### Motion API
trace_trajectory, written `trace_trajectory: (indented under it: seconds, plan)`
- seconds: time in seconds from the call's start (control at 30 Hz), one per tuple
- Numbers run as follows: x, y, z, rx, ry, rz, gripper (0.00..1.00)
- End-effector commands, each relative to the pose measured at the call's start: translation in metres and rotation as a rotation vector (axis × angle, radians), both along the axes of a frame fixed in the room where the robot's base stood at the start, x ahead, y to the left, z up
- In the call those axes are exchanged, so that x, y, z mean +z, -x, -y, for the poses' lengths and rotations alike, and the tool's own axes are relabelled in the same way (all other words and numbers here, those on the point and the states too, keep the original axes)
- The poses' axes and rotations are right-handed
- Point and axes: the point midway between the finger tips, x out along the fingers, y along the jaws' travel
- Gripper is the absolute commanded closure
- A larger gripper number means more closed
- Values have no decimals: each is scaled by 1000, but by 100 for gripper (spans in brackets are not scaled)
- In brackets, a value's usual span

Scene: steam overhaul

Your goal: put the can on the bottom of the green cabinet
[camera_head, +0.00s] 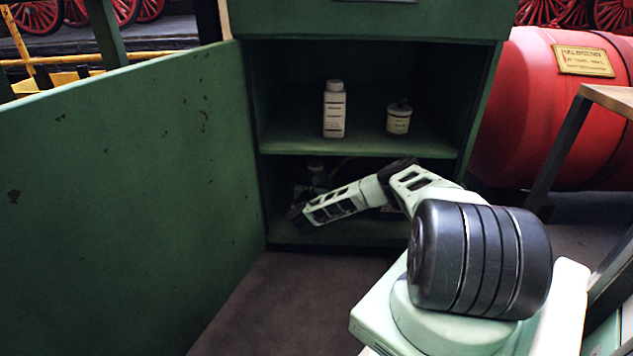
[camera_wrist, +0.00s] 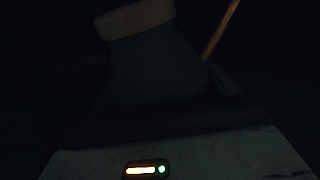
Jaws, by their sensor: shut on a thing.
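The green cabinet (camera_head: 263,200) stands open, with one shelf above its bottom compartment. My arm reaches into the bottom compartment in the head view, and my gripper (camera_head: 302,196) is at the left of it, in deep shade. A dim can (camera_head: 317,171) with a darker top shows just behind my arm's end. In the wrist view the can (camera_wrist: 155,70) is a dark, tapered body with a paler band, slightly tilted in the picture, close in front of my gripper. My gripper is shut on it. Its base is hidden, so I cannot tell whether it touches the cabinet bottom.
A white bottle (camera_head: 334,110) and a small lidded jar (camera_head: 398,118) stand on the shelf (camera_head: 365,142) above my arm. The open green door (camera_head: 120,190) fills the left. A red tank (camera_head: 540,110) stands at the right. A thin yellowish rod (camera_wrist: 220,30) is beside the can.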

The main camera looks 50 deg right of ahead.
Motion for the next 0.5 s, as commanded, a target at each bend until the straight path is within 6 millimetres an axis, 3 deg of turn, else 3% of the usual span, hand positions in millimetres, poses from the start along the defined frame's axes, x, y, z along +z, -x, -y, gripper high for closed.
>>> trace_trajectory:
  seconds: [0.5]
  plan:
    - [-7,0,1,-1,2,1,56]
